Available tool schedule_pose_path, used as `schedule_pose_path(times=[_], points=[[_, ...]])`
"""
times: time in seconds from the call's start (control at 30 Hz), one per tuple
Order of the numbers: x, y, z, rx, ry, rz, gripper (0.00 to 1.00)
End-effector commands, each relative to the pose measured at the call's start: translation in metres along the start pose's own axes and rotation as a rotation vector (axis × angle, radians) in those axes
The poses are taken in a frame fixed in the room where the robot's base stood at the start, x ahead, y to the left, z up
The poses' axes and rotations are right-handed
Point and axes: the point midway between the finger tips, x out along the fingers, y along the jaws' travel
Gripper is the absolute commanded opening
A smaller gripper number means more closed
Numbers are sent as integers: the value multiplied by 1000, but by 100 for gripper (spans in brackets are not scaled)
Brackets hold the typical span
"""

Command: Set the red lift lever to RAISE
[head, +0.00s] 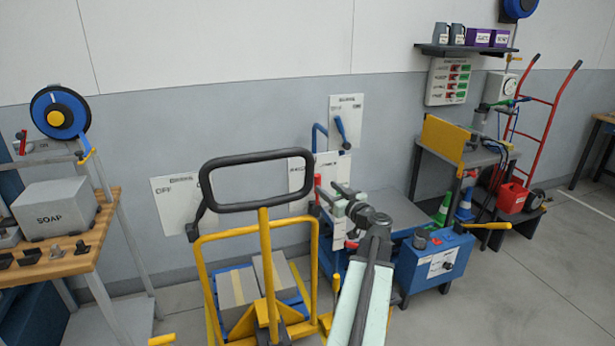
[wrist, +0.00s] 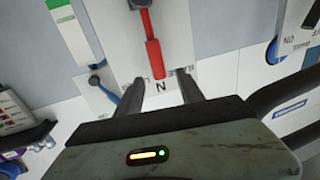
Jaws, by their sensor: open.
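The red lift lever (wrist: 152,52) shows in the wrist view, its red handle running from a dark pivot at the top down toward my fingers. My gripper (wrist: 161,88) is open, with one dark finger on each side of the handle's end. In the head view a bit of red, likely the lever (head: 317,181), shows just left of my gripper (head: 333,192); my arm hides part of the plate.
A yellow pallet truck with a black loop handle (head: 257,156) stands close left of my arm. A blue unit (head: 434,262) with a yellow handle stands to the right. A blue wall lever (head: 341,130) hangs behind. Open floor lies at the right.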

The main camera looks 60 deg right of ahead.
Motion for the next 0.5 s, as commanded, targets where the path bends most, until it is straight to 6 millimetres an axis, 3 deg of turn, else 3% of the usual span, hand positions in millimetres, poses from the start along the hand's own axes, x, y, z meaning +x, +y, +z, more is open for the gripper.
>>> schedule_pose_path(times=[0.23,0.5], points=[[12,4,0,0,0,4,45],[61,5,0,0,0,4,45]])
